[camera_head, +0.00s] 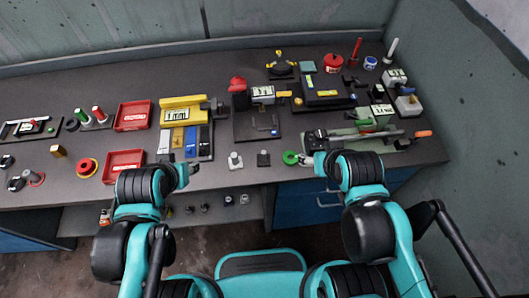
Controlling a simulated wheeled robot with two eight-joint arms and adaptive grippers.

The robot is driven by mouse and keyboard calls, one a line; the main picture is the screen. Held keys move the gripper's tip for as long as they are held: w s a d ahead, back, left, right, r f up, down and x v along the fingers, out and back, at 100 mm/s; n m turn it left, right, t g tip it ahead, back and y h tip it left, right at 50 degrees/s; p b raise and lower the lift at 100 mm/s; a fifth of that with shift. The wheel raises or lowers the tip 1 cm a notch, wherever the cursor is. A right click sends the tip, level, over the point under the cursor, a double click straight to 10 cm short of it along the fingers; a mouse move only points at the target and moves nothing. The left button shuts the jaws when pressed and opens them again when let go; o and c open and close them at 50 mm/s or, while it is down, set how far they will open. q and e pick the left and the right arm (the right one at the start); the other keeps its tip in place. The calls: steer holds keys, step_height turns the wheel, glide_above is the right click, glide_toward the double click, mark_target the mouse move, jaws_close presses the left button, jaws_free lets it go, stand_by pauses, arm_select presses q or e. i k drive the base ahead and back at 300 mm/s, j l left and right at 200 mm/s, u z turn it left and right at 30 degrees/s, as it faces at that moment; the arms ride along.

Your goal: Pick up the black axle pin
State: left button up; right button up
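A small black piece with a square base (263,158) stands near the front edge of the bench, between my two grippers. It may be the black axle pin, but it is too small to be sure. A similar grey-white piece (235,161) stands to its left. My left gripper (193,170) is at the front edge, left of both pieces and apart from them. My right gripper (304,160) is right of the black piece, close beside a green ring (290,157). I cannot tell whether they touch. Both grippers' fingers are too small to read.
Red trays (133,115) and a yellow-topped block (183,109) stand left of centre. A black fixture (257,125) stands behind the black piece. A long tool (370,135) lies on the right.

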mark_target(263, 159)
steer(key=i+j, duration=0.1)
steer(key=j, duration=0.4)
steer(key=i+j+z, duration=0.1)
steer(key=j, duration=0.45)
steer(key=j+z, duration=0.1)
steer(key=z, duration=1.45)
